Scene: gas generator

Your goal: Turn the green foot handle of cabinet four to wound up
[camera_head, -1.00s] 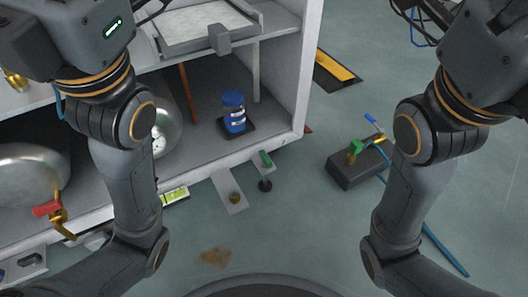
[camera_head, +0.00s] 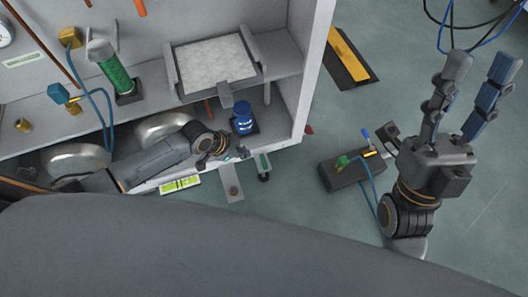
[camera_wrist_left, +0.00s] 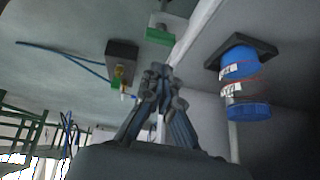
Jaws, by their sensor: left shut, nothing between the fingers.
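The green foot handle (camera_head: 263,161) sits above a small black foot (camera_head: 264,177) at the cabinet's lower front corner. In the left wrist view the green handle (camera_wrist_left: 160,36) is at the top, beyond the fingertips. My left gripper (camera_head: 241,154) is low along the cabinet front, just left of the handle and partly hidden by its own arm. Its fingers (camera_wrist_left: 162,72) are closed together and empty, and look apart from the handle. My right gripper (camera_head: 482,62) is open and empty, over the floor at the right.
A blue jar (camera_head: 243,117) stands on the lower shelf close to my left gripper. A metal bracket (camera_head: 231,183) sticks out left of the foot. A dark box (camera_head: 341,172) with a green-handled valve and blue hose stands on the floor. A yellow-black ramp (camera_head: 347,56) lies behind.

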